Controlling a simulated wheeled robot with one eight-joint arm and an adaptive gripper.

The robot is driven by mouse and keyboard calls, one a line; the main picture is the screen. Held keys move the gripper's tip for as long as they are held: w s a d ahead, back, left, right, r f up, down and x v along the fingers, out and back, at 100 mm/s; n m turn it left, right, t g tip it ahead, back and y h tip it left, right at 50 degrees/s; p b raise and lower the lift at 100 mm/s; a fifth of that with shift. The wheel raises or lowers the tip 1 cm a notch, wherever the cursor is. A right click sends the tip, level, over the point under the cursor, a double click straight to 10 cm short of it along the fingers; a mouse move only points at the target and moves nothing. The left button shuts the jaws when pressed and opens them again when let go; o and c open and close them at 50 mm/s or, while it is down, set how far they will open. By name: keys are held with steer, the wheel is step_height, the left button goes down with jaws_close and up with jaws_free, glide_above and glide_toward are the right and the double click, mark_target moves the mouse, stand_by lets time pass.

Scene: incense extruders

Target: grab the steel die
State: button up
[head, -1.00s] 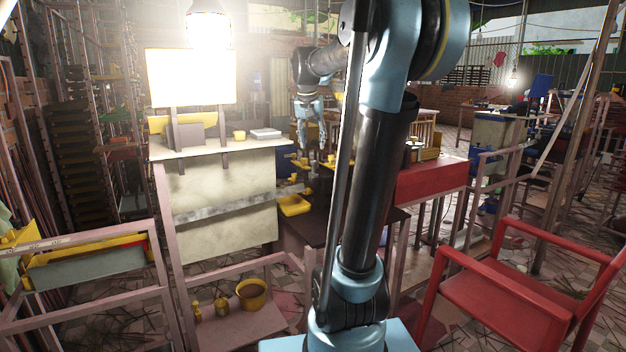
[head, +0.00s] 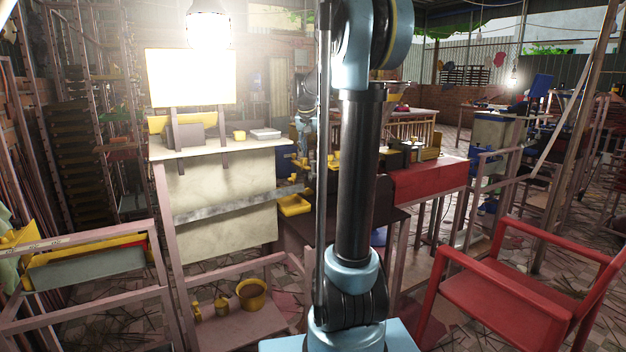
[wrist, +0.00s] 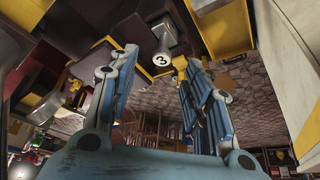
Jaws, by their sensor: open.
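A small grey metal piece (wrist: 165,38), which looks like the steel die, shows at the top of the wrist view. My gripper (wrist: 158,57) is open, with one blue finger on each side of the marker in the picture. The fingers do not visibly touch the piece, and nothing is held. In the head view my gripper (head: 309,163) is small and partly hidden behind my arm, beside the dark bench. I cannot make out the die there.
A yellow tray (head: 294,205) sits at the bench's left end. A red-fronted table (head: 432,182) stands right of my arm and a red chair (head: 520,300) is in front at right.

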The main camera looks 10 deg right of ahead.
mark_target(313, 162)
steer(key=shift+x, duration=3.7)
steer(key=shift+w+a, duration=0.15)
steer(key=shift+w, duration=0.05)
jaws_close()
